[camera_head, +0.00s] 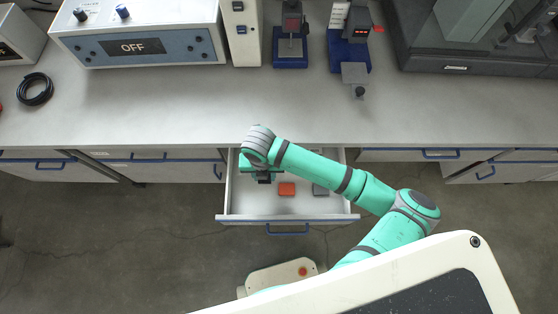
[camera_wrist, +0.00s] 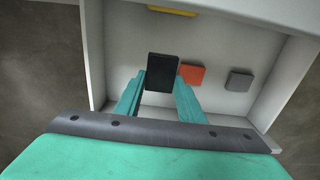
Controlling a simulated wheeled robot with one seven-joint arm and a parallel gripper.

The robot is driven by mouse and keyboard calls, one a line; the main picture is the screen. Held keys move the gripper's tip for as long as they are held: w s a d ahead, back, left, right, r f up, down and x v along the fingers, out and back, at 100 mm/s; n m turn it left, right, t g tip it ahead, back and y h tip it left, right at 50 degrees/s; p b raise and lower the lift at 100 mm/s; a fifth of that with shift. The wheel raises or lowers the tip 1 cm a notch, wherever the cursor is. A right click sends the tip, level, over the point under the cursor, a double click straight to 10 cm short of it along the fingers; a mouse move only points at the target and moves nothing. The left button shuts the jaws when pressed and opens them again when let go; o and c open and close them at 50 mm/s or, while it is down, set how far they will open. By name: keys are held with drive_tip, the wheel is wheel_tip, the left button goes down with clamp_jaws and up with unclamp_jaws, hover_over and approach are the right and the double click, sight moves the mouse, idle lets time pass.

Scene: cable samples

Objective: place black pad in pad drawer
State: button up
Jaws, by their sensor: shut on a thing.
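The pad drawer (camera_head: 240,205) is pulled out below the bench in the head view, and its white wall also shows in the wrist view (camera_wrist: 97,60). My gripper (camera_wrist: 161,82) is shut on the black pad (camera_wrist: 162,71). It holds the pad between its two teal fingers, inside the drawer's outline. In the head view the black pad (camera_head: 264,180) shows small and dark below my wrist. I cannot tell whether the pad touches the drawer floor.
An orange pad (camera_head: 287,189) and a grey pad (camera_head: 320,189) lie in the drawer, right of the black pad. A yellow pad (camera_wrist: 172,10) lies at the top of the wrist view. The bench front (camera_head: 180,144) is close behind my wrist.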

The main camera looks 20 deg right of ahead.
hover_over(279, 176)
drive_tip(key=f, duration=0.6)
drive_tip(key=shift+s+a+f, duration=0.1)
drive_tip(key=shift+s, duration=0.1)
drive_tip(key=shift+w+f, duration=0.1)
drive_tip(key=shift+f, duration=1.55)
drive_tip(key=shift+f, duration=0.15)
drive_tip(key=o, duration=1.1)
drive_tip(key=shift+o, duration=0.2)
wheel_tip(279, 176, up, 12)
drive_tip(key=shift+r, duration=0.2)
